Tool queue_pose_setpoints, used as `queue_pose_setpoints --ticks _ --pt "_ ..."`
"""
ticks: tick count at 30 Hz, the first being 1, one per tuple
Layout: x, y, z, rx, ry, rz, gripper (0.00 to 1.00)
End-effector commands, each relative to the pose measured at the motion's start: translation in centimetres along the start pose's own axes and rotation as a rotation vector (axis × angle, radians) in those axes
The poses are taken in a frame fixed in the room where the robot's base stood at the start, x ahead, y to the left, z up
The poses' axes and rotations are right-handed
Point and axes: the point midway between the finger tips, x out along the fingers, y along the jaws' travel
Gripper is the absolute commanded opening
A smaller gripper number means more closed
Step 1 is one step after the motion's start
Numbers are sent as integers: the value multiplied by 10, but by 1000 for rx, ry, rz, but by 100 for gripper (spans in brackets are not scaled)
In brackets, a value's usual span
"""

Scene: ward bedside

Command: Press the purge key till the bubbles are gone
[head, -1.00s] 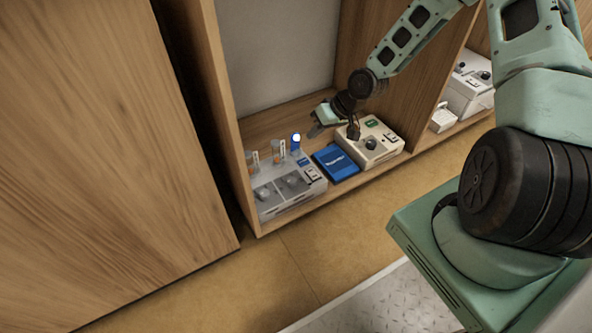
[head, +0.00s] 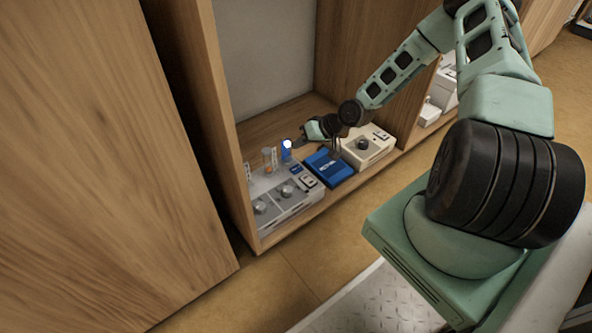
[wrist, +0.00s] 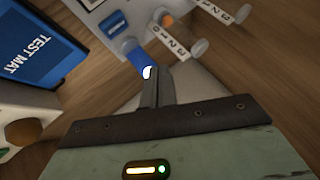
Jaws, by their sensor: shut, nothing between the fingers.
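A grey-white unit (head: 285,203) with two knobs, dark-framed switches and upright clear tubes stands at the left of the shelf. A blue cylinder (head: 287,155) with a glowing white spot stands at its back edge; it also shows in the wrist view (wrist: 138,60). My gripper (head: 301,143) is shut and empty, its fingertips close beside the blue cylinder. In the wrist view the shut fingers (wrist: 158,84) point at it; I cannot tell whether they touch. I see no readable purge label. Bubbles cannot be made out.
A blue test mat (head: 330,167) lies right of the unit. A cream box (head: 368,148) with a dark knob stands beyond it, under my arm. Numbered scales (wrist: 213,10) stand near the fingers. Wooden side walls (head: 200,110) bound the shelf.

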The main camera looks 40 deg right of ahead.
Motion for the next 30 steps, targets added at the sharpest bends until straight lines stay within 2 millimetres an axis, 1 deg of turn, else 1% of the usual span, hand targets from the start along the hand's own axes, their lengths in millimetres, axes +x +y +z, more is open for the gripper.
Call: queue_pose_setpoints --ticks 1,9,15,20,30 --pt "7 5 5 0 0 0 0" --pt "34 24 24 0 0 0 0" --pt "48 35 35 2 -1 0 0" --pt "54 39 39 1 -1 0 0" --pt "54 39 39 0 0 0 0"
